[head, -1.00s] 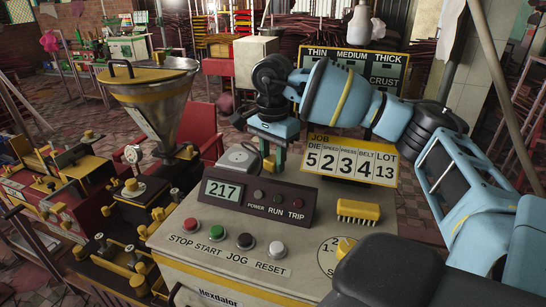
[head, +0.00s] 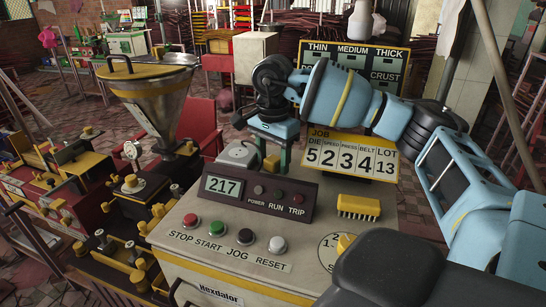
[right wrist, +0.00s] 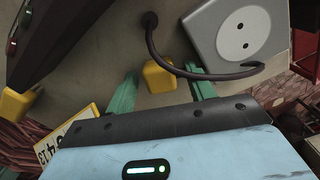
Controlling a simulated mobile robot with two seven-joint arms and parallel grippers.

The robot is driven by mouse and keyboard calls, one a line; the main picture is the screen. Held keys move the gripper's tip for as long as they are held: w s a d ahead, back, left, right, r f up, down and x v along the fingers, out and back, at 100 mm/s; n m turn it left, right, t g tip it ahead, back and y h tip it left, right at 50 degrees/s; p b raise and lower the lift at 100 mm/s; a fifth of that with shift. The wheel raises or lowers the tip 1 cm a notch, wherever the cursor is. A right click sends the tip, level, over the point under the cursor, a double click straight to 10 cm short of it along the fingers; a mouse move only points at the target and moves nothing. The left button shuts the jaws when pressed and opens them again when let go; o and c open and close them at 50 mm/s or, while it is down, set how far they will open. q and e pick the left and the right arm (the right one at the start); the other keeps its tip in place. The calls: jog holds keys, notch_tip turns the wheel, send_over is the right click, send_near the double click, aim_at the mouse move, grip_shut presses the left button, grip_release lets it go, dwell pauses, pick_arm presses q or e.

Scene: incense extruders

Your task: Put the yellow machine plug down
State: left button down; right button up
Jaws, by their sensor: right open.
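The yellow machine plug (head: 271,163) is on the machine's top behind the display panel, and it also shows in the right wrist view (right wrist: 158,76). My right gripper (head: 274,158) is above the top with its green fingers pointing down, one on each side of the plug. In the right wrist view the fingers (right wrist: 163,92) are spread wide, with clear gaps to the plug. A dark cord (right wrist: 190,72) curves beside the plug; whether it joins the plug is not clear. A grey two-hole socket (right wrist: 236,38) is to the right, apart from the plug. My left gripper is not in view.
The display panel (head: 258,196) stands in front of the plug. A yellow brush (head: 358,206) and the job number card (head: 350,155) are to the right. A metal hopper (head: 155,92) rises at the left. The machine's top has bare room around the plug.

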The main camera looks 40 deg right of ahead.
aim_at(272, 159)
jog(key=shift+r, duration=0.15)
jog(key=shift+r, duration=0.35)
notch_tip(272, 159, up, 6)
jog(key=shift+r, duration=0.1)
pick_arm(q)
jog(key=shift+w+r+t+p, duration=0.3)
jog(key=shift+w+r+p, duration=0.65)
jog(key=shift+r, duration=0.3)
pick_arm(e)
notch_tip(272, 159, up, 6)
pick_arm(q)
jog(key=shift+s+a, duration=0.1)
